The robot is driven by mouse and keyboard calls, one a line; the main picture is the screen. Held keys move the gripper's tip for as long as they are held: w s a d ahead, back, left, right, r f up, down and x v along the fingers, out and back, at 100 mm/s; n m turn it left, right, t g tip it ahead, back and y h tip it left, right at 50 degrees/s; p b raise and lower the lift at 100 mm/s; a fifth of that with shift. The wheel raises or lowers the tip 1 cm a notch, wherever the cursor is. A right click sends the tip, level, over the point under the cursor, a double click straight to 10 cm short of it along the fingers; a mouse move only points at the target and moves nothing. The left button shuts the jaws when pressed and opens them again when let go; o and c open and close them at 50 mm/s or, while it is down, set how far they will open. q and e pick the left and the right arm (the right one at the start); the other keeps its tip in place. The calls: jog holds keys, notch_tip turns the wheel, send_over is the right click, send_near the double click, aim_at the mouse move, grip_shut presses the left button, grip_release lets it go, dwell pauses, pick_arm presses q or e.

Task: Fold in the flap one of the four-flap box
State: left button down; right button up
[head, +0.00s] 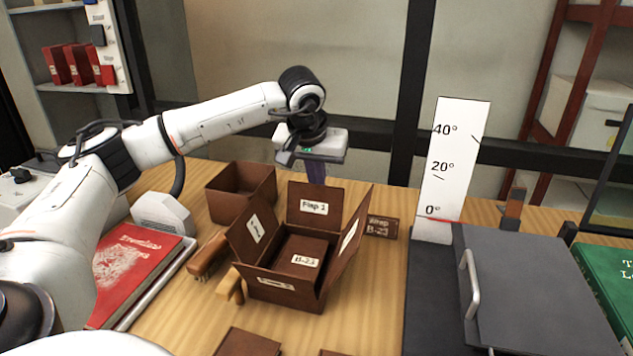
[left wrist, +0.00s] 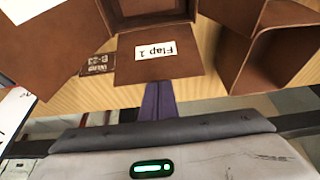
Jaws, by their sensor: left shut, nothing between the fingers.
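The brown four-flap box (head: 285,298) stands open on the wooden table. Flap 1 (head: 334,194) stands up at its back side; it also shows in the left wrist view (left wrist: 140,68). The left flap (head: 243,236) and right flap (head: 357,225) lean outward. The front flap (head: 255,277) is open, its label too small to read. A smaller brown box labelled B-23 (head: 303,246) lies inside. My left gripper (head: 316,180) is shut and empty, just behind the top edge of flap 1; its purple fingertips are partly hidden. I cannot tell whether they touch it. My right gripper is not in view.
An open brown box (head: 228,207) stands close behind left. A "Wrap B-23" plate (head: 381,227) lies right of the flaps. A brush (head: 207,256) and wooden-handled tool (head: 229,284) lie left. A red book (head: 128,262), angle scale (head: 452,155) and grey press-like board (head: 535,275) flank the area.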

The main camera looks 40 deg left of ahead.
pick_arm(q)
jog(key=shift+s+d+f+b, duration=0.1)
jog(key=shift+s+d+f, duration=0.1)
jog(key=shift+s+d, duration=0.55)
jog(key=shift+s+d+f+b, duration=0.15)
jog(key=shift+s+d, duration=0.15)
jog(key=shift+s, duration=0.75)
jog(key=shift+s+d+f+b, duration=0.1)
jog(key=shift+s+d+f, duration=0.1)
jog(key=shift+s+d, duration=0.55)
jog(key=r+p, duration=0.2)
jog(key=w+a+r+p, duration=0.1)
notch_tip(320, 180, up, 8)
jog(key=f+p, duration=0.1)
jog(key=p, duration=0.6)
send_over(310, 203)
jog(key=shift+w+d+r, duration=0.2)
jog(key=shift+w+d, duration=0.15)
jog(key=shift+w, duration=0.05)
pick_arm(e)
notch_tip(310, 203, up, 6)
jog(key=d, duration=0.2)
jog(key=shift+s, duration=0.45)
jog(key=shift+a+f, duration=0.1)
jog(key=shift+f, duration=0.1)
